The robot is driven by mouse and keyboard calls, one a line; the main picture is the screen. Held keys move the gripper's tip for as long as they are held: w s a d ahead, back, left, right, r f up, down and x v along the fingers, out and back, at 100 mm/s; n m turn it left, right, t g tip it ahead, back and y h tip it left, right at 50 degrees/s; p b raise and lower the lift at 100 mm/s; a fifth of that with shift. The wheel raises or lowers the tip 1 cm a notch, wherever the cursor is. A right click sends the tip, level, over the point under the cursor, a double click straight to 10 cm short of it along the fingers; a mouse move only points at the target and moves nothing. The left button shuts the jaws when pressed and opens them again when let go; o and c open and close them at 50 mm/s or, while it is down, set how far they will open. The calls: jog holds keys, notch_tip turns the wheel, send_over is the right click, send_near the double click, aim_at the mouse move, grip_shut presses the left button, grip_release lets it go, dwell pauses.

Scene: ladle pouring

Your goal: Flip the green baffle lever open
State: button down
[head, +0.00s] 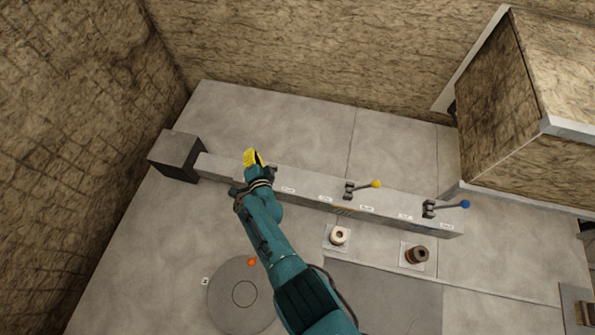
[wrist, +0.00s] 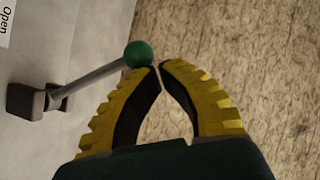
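The green baffle lever (wrist: 92,76) shows in the wrist view as a grey rod rising at a slant from a dark bracket (wrist: 27,101) to a green ball (wrist: 138,54). My gripper (wrist: 158,66) has yellow ribbed fingers with their tips nearly together and nothing between them. The green ball is just left of the left fingertip, outside the fingers; I cannot tell whether they touch. In the head view my gripper (head: 253,159) is over the left part of the long grey beam (head: 318,196), and the green lever is hidden there.
A yellow-balled lever (head: 376,184) and a blue-balled lever (head: 466,204) stand farther right on the beam. An "Open" label (wrist: 5,22) is by the bracket. A cream cup (head: 339,235), a brown cup (head: 417,254) and a round plate (head: 243,315) lie in front. A block (head: 178,153) adjoins left.

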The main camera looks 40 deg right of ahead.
dwell(0.5)
jog(key=s+a+r+p, duration=0.5)
jog(key=s+r+p, duration=0.3)
jog(key=p, duration=0.6)
jog(key=shift+s, duration=0.55)
